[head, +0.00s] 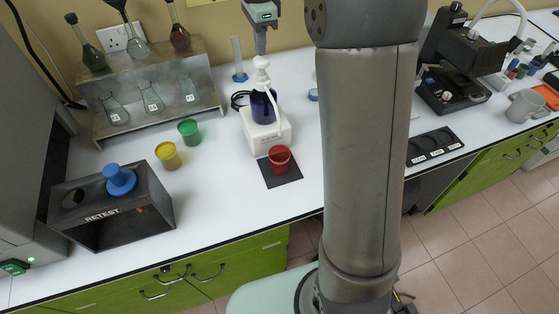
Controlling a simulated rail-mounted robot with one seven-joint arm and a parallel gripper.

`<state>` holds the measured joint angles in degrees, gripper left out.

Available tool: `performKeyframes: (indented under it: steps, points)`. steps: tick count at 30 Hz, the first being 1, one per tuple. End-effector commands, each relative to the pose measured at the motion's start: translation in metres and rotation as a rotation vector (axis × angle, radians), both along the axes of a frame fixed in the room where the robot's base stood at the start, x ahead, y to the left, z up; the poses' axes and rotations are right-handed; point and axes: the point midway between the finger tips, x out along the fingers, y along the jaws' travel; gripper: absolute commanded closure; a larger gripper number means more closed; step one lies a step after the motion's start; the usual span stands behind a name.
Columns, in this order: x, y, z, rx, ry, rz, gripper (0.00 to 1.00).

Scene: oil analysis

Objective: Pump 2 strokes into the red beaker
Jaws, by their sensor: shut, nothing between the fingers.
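The red beaker (280,160) stands upright on a small black mat (284,182) in the middle of the bench. Behind it, a dark blue bottle with a white pump head (262,64) sits on a white block (254,133). The pump's white spout reaches down the front right of the bottle toward the beaker. My gripper (262,52) is shut and empty, pointing down right over the pump head. Whether its tips touch the pump head, I cannot tell. The beaker's contents are too small to make out.
Yellow (167,157) and green (189,132) beakers stand to the left. A black RETEST box (110,222) with a blue knob-like object (119,180) is at the front left. A grey rack (115,135) holds flasks behind. A clear cylinder (238,62) stands near the bottle.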

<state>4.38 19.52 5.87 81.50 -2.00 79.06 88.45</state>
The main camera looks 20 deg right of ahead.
Motion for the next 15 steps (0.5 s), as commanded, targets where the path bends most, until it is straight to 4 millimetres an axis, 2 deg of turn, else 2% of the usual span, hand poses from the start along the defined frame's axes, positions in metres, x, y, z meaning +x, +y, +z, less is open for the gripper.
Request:
performKeyframes:
  steps: [15]
  points:
    - [0.0, 0.0, -0.02, 0.0, 0.002, 0.0, 1.0]
